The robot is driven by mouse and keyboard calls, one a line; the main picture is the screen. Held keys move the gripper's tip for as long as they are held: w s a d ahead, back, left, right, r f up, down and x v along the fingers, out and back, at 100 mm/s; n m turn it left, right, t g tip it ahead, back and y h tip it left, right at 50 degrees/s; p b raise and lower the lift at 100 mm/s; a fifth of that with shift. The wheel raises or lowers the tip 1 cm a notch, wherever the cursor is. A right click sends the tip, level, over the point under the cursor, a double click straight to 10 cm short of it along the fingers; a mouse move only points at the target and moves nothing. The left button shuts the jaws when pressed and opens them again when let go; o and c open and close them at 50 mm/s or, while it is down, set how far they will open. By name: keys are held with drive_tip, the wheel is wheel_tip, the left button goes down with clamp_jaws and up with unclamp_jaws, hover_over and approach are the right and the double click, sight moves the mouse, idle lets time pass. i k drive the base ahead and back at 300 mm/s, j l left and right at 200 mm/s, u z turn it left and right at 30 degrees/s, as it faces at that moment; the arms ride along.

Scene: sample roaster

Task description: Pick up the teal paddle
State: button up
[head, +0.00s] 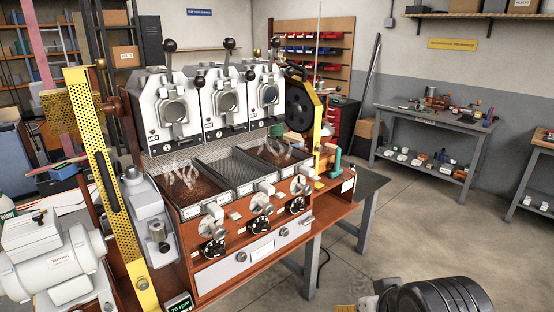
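A small teal piece (336,162), which looks like the teal paddle, stands roughly upright on the right end of the wooden roaster bench (236,248). It is just right of the yellow upright and black wheel (299,113). It is small in the picture, and its lower end and full shape are hard to make out. A dark rounded part of my own arm shows at the bottom right, well apart from the teal piece. My gripper's fingers do not show.
The sample roaster (222,102) has three white-fronted drums above trays with steaming beans. A yellow perforated guard (110,185) and a grey motor (60,262) stand at left. Grey workbenches (432,120) are at the back right. The floor (400,235) right of the roaster is clear.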

sight(338, 171)
drive_tip(key=i+l+u, duration=0.35)
drive_tip(key=i+l, duration=0.15)
drive_tip(key=i, duration=0.25)
drive_tip(key=i+l+u, duration=0.35)
drive_tip(key=i+l, duration=0.3)
drive_tip(key=i+l+u, duration=0.35)
drive_tip(key=i+l, duration=0.25)
drive_tip(key=l, duration=0.3)
